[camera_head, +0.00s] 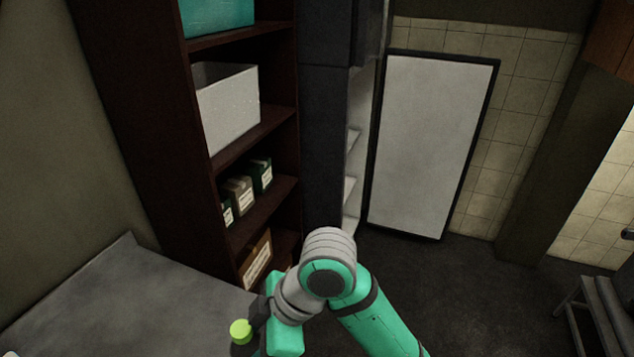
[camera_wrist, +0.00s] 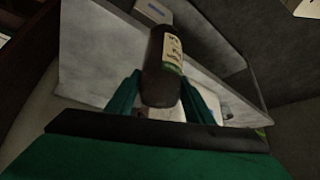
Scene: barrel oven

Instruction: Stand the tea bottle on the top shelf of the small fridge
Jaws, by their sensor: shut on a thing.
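The tea bottle (camera_wrist: 172,50), dark with a pale label, is between the two green fingers of my gripper (camera_wrist: 162,92) in the wrist view.
A dark wooden shelf unit (camera_head: 243,160) stands left of the fridge, holding a white bin (camera_head: 228,108) and several small boxes. A grey tabletop (camera_head: 125,300) is at lower left. Open floor (camera_head: 465,285) lies before the fridge door; a grey bench (camera_head: 595,305) is at right.

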